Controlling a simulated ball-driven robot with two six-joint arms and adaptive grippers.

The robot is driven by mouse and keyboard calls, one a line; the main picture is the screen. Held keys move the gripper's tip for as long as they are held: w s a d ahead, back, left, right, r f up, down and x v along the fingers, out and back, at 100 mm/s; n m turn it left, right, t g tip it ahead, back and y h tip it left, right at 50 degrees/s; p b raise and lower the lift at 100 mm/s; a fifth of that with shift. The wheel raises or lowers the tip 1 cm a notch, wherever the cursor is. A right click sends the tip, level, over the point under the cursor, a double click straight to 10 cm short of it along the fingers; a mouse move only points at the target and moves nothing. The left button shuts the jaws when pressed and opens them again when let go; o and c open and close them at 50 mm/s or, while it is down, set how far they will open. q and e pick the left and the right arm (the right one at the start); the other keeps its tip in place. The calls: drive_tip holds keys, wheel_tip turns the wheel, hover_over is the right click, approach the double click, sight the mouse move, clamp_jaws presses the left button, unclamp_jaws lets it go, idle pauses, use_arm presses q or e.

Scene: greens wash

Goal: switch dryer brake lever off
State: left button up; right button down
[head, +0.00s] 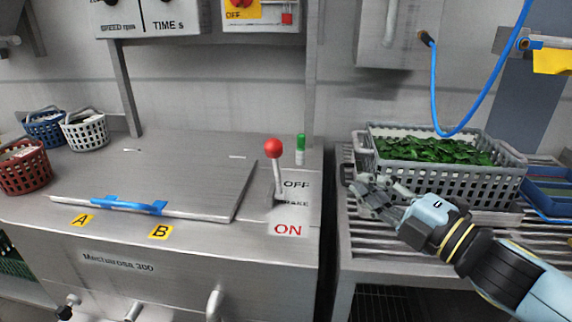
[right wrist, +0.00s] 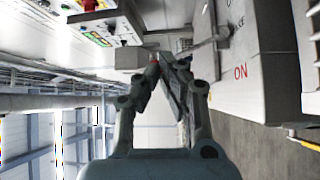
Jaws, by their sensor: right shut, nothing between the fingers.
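The dryer brake lever (head: 277,175) has a red ball knob (head: 274,148) and a thin metal rod. It stands roughly upright beside the OFF label (head: 296,185) at the back and the red ON label (head: 288,230) at the front; its exact setting is hard to tell. My right gripper (head: 362,188) is shut and empty, to the right of the lever and apart from it, in front of the crate. In the right wrist view, the fingers (right wrist: 167,60) partly cover the red knob, and the ON label (right wrist: 240,72) shows at right. My left gripper is out of view.
A grey crate of greens (head: 440,185) stands on the slatted rack (head: 400,240) behind my right gripper. A blue hose (head: 468,118) hangs above. A closed steel lid with a blue handle (head: 125,207) lies left of the lever. Small baskets (head: 85,133) stand at far left.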

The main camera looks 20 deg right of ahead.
drive_tip(key=s+a+n+g+y, duration=0.1)
drive_tip(key=n+y, duration=0.1)
drive_tip(key=n, duration=0.1)
drive_tip(key=s+a+n+g+y, duration=0.1)
drive_tip(key=a+n+g+y, duration=0.1)
drive_tip(key=n+y, duration=0.1)
drive_tip(key=s+a+n+g+y, duration=0.1)
drive_tip(key=n+y, duration=0.1)
drive_tip(key=n, duration=0.2)
drive_tip(key=shift+s+a+f+g+y, duration=0.15)
drive_tip(key=shift+s+a+g+y, duration=0.1)
drive_tip(key=shift+a+g+y, duration=0.15)
drive_tip(key=w+d+p+x, duration=0.1)
drive_tip(key=x, duration=0.5)
drive_tip(key=w+d+r+p+x, duration=0.1)
drive_tip(key=x, duration=0.6)
drive_tip(key=shift+p, duration=0.35)
drive_tip(key=shift+d, duration=0.1)
